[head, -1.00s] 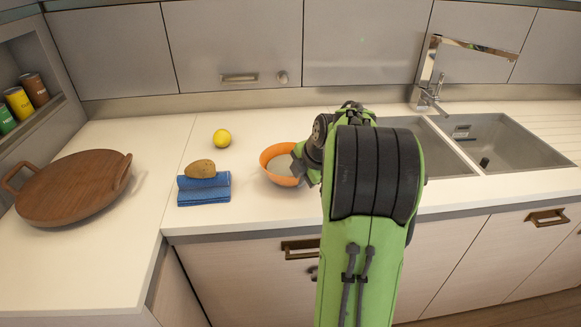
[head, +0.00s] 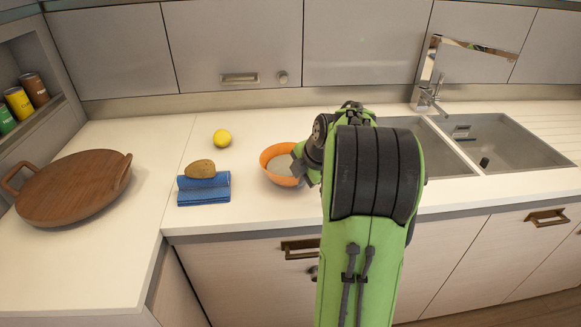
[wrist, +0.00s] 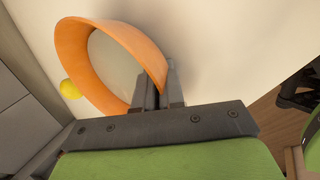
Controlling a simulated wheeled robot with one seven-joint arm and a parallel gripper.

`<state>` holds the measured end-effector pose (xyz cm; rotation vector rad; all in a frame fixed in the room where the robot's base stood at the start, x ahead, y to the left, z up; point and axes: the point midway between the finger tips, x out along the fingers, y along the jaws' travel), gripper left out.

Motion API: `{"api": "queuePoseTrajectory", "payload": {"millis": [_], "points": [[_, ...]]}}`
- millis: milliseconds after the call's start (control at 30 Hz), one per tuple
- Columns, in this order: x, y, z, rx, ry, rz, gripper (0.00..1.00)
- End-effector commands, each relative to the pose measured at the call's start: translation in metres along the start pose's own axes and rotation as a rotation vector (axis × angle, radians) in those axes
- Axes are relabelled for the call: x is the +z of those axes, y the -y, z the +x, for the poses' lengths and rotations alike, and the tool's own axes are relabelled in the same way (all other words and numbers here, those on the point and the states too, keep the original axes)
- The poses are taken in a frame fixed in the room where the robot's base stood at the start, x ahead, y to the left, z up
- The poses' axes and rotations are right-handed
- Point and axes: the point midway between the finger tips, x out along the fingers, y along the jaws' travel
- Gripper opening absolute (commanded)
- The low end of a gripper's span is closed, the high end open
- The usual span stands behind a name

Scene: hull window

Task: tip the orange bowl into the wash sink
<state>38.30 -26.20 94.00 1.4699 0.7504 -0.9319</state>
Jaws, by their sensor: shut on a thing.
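The orange bowl (head: 268,158) sits on the counter left of my arm, with a pale grey-white inside. It also shows in the wrist view (wrist: 76,48), where my gripper (wrist: 170,88) is shut on its rim, one finger on each side of the wall. In the head view my gripper is at the bowl's right side, partly hidden by my own arm. The bowl looks upright and on or very close to the counter; any gap cannot be told. The wash sink, a steel double basin (head: 514,140), lies to the right; its left basin (head: 430,143) is partly hidden behind my arm.
A potato-like brown thing (head: 200,168) lies on a folded blue cloth (head: 204,192). A lemon (head: 222,138) lies behind it. A round wooden tray (head: 70,188) is at the left, cans (head: 18,102) on a shelf. A tall faucet (head: 430,85) stands behind the sink.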

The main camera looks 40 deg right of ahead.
Motion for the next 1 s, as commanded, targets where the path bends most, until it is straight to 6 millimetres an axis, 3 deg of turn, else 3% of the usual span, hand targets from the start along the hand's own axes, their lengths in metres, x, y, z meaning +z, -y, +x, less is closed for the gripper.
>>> {"api": "queuePoseTrajectory", "payload": {"millis": [1000], "points": [[0.000, -0.013, -0.023, 0.004, 0.001, -0.001, 0.00]]}}
